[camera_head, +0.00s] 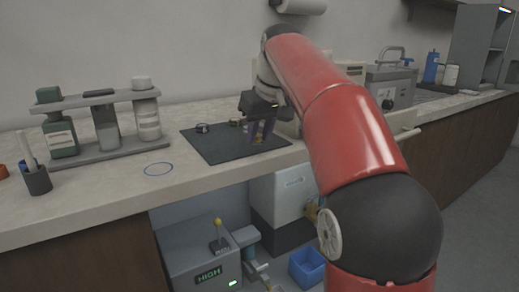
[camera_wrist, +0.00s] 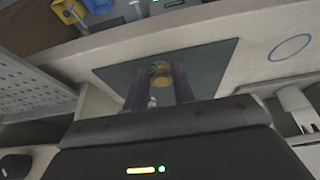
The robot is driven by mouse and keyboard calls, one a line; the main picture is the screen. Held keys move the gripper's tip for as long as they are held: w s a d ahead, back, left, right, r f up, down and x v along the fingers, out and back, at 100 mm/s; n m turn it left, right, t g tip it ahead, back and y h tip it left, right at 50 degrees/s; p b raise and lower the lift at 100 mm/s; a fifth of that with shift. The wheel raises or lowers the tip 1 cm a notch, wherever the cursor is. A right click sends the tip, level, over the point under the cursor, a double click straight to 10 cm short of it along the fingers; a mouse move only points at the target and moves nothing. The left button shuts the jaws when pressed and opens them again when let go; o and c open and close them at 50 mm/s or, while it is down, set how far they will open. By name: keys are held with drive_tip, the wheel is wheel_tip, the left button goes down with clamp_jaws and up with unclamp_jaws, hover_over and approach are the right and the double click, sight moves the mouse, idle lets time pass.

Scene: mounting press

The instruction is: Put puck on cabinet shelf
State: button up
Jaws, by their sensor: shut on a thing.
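My gripper (camera_head: 262,132) is over the right part of a dark mat on the counter. In the wrist view its two fingers (camera_wrist: 160,84) are shut on a small round yellow-and-dark piece, which looks like the puck (camera_wrist: 161,72). In the head view the fingers mostly hide this piece. The cabinet (camera_head: 487,48) stands at the far right end of the counter, grey and open at the front, with shelf edges showing inside. It is far from my gripper.
The dark mat (camera_head: 215,146) bears a small metallic item (camera_head: 203,128). A bottle rack (camera_head: 103,151), a pen cup (camera_head: 37,181) and a blue ring mark (camera_head: 158,169) lie left. A grey machine (camera_head: 390,86) and blue bottle (camera_head: 431,67) stand right. Below are a grey unit (camera_head: 200,252) and blue bin (camera_head: 307,267).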

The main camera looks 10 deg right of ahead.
sight(260, 142)
drive_tip(key=shift+f+b, duration=0.6)
drive_tip(key=shift+f, duration=0.5)
drive_tip(key=shift+f, duration=0.1)
drive_tip(key=shift+f, duration=0.25)
drive_tip(key=o, duration=1)
drive_tip(key=shift+r, duration=0.3)
drive_tip(key=p+v, duration=0.4)
drive_tip(key=v, duration=0.8)
drive_tip(key=shift+r, duration=0.1)
